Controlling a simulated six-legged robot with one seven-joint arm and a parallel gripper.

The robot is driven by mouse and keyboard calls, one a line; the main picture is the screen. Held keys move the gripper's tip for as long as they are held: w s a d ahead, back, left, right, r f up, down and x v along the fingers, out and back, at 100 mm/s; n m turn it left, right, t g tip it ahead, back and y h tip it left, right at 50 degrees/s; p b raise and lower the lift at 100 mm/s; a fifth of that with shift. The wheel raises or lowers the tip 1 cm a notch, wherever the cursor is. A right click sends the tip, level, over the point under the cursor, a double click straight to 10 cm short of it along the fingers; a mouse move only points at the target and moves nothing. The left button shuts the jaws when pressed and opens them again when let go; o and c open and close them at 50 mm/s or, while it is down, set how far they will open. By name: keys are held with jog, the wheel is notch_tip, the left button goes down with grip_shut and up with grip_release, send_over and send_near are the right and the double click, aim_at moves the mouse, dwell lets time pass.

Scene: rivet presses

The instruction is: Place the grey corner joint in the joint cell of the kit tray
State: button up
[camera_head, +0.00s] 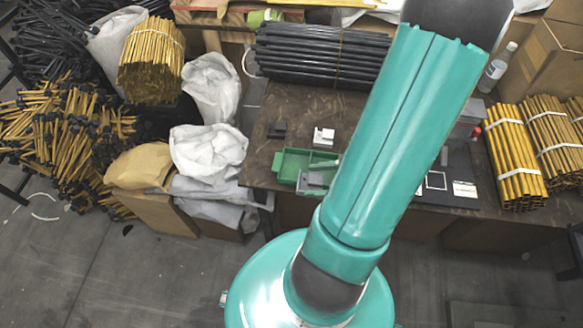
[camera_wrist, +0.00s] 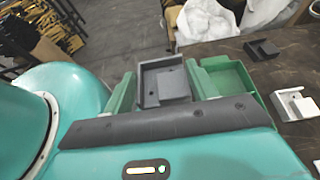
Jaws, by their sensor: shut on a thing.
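The grey corner joint (camera_wrist: 174,86) is held between the two green fingers of my gripper (camera_wrist: 161,78) in the wrist view. It has raised walls along two sides and a lower block inside the corner. In the head view the joint (camera_head: 316,181) shows over the front right part of the green kit tray (camera_head: 291,163), left of my arm. In the wrist view the tray (camera_wrist: 229,82) is just right of my gripper, and an open compartment shows empty. My gripper and arm hide the rest of the tray. I cannot tell the joint's height over it.
A dark block (camera_head: 278,130) and a white part (camera_head: 323,136) lie on the brown table behind the tray. Black rod bundles (camera_head: 318,54) lie farther back. White sacks (camera_head: 208,150) stand left of the table. Yellow rod bundles (camera_head: 516,158) lie at the right.

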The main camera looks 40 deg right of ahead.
jog(key=w+d+f, duration=0.2)
jog(key=w+f, duration=0.1)
jog(key=w+d+f, duration=0.2)
jog(key=w+f, duration=0.1)
jog(key=w, duration=0.1)
jog(key=w+d+f, duration=0.2)
jog(key=w, duration=0.2)
jog(key=shift+w+f, duration=0.1)
jog(key=shift+f, duration=0.3)
jog(key=shift+w+d+f, duration=0.15)
jog(key=shift+w+f, duration=0.2)
jog(key=shift+f, duration=0.15)
jog(key=shift+d+f, duration=0.1)
jog(key=shift+f, duration=1.45)
jog(key=shift+w+f, duration=0.1)
jog(key=o, duration=0.5)
jog(key=shift+o, duration=1)
